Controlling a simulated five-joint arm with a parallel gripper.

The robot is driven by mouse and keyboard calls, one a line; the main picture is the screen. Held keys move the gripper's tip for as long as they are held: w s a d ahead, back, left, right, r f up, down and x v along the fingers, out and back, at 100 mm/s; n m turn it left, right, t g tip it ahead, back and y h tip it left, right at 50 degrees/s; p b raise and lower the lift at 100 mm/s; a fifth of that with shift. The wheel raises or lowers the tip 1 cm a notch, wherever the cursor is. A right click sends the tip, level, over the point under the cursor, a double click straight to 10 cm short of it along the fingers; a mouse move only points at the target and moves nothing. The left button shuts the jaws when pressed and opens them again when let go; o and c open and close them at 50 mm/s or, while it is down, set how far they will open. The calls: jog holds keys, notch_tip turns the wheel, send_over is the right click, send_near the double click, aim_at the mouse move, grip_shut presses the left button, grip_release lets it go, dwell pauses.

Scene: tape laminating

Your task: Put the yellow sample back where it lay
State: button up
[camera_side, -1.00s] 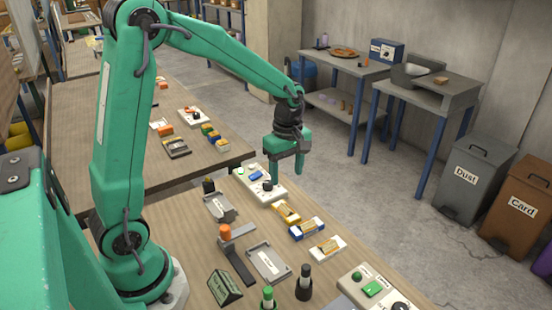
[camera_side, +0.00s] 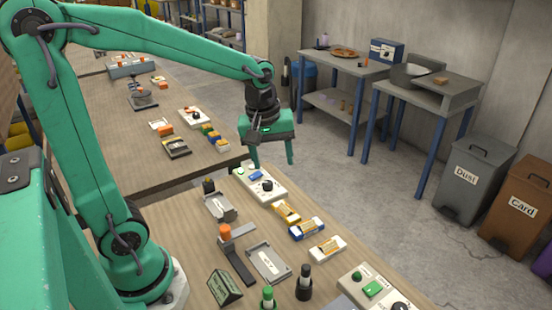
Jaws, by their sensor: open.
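My gripper (camera_side: 272,160) hangs open above the far end of the near bench, with its two green fingers apart and nothing between them. A yellow piece with a pale top (camera_side: 286,212) lies on the bench below it. Close by are a blue-and-white piece with a yellow top (camera_side: 307,228) and a white piece with a yellow top (camera_side: 327,249). I cannot tell which of these is the yellow sample. A grey tray (camera_side: 286,277) with a pale strip in it lies nearer the camera.
A pale control box (camera_side: 278,190) with a black knob stands below my gripper. A dark bracket with an orange knob (camera_side: 225,232), a grey holder (camera_side: 220,208), dark and green-topped bottles and a button box (camera_side: 373,288) crowd the bench.

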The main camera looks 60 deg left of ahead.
jog(key=s+d+r+m+t, duration=0.1)
jog(key=s+r+m, duration=0.1)
jog(key=s+m, duration=0.3)
jog(key=s+d+r+m+t, duration=0.1)
jog(key=s+r+m+t, duration=0.1)
jog(key=s+m, duration=0.4)
jog(key=shift+s+d+r+t, duration=0.2)
jog(key=shift+d+r+t, duration=0.1)
jog(key=shift+r, duration=0.1)
dwell(0.7)
